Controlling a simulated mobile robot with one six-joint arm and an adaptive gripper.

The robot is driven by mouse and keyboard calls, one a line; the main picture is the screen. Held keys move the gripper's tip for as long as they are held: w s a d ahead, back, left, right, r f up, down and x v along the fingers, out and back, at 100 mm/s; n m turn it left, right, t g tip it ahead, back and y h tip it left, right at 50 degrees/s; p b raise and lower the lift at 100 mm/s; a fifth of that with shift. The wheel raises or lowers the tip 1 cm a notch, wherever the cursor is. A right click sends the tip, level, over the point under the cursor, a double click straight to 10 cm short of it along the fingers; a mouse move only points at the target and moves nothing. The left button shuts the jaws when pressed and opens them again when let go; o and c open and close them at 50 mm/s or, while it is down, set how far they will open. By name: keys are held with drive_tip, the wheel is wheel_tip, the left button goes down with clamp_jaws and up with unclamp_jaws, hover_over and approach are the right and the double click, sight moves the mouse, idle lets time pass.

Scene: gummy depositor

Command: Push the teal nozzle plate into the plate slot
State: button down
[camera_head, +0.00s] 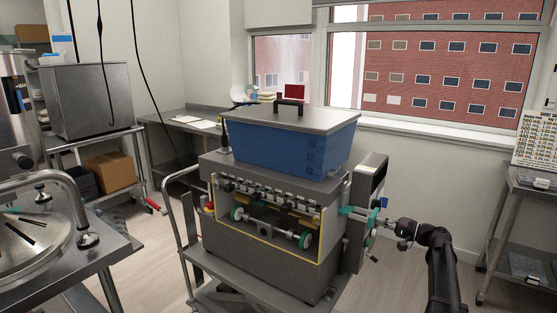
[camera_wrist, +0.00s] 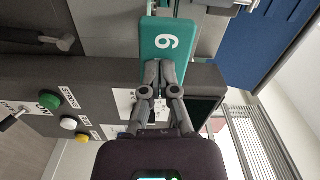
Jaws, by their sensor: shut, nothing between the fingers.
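In the head view my gripper (camera_head: 390,224) is beside the machine's right side. The plate slot itself is hidden from both views.
A blue hopper (camera_head: 290,147) with a grey lid tops the machine. The wrist view shows a control panel with a green button (camera_wrist: 48,99) and a white button. A steel table (camera_head: 530,185) stands at the right, and another with a round machine at the left.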

drive_tip(key=shift+x, duration=1.35)
drive_tip(key=shift+d, duration=0.1)
drive_tip(key=shift+v, duration=2)
drive_tip(key=shift+s+d, duration=0.1)
drive_tip(key=v, duration=1.1)
drive_tip(key=shift+s+d, duration=0.25)
drive_tip(key=shift+d, duration=0.05)
